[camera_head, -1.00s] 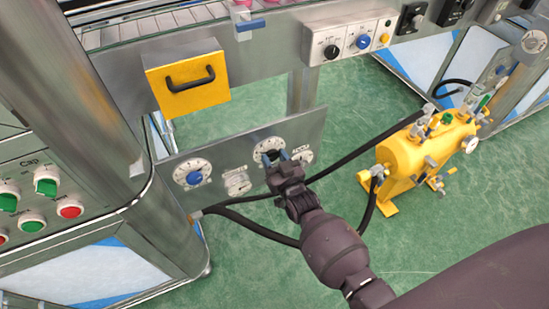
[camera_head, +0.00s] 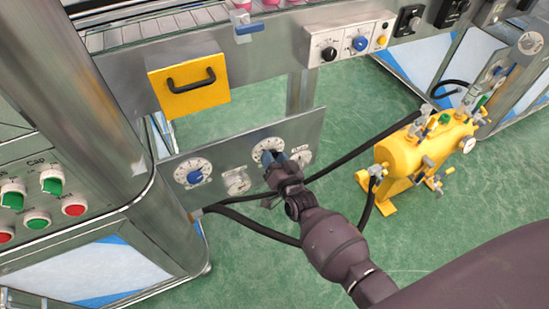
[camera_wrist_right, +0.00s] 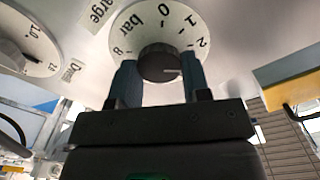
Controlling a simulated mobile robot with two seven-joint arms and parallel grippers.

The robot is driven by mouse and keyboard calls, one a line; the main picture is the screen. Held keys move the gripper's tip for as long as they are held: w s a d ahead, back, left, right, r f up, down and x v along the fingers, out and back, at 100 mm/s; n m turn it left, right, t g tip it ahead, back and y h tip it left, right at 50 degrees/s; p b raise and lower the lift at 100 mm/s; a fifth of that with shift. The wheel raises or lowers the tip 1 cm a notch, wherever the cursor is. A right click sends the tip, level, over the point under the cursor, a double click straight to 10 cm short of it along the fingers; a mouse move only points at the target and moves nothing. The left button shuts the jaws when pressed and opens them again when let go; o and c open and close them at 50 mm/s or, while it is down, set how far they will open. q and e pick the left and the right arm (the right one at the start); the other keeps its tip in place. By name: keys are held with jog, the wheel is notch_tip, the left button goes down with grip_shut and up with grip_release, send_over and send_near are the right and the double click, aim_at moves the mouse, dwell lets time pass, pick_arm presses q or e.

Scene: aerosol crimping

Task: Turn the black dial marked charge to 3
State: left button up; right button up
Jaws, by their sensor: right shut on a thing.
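The charge dial has a white face with black numerals and a black knob (camera_wrist_right: 158,62). In the right wrist view the knob sits between the two fingertips of my right gripper (camera_wrist_right: 160,75), which is shut on it. A white pointer line on the knob points to the right of that picture, towards the right finger. The numerals 0, 2 and 8 and the word bar show; the fingers hide the lower part of the scale. In the head view the dial face (camera_head: 267,146) shows behind my right gripper (camera_head: 274,160). My left gripper is out of view.
A black hose (camera_head: 350,155) runs to a yellow tank (camera_head: 405,155). Green floor lies open below.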

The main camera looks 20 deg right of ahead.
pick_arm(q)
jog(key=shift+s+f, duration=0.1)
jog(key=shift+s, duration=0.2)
pick_arm(e)
jog(key=shift+m, duration=1.2)
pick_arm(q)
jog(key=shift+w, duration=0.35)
pick_arm(e)
jog(key=o, duration=0.9)
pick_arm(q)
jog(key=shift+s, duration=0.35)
pick_arm(e)
jog(key=shift+s, duration=0.15)
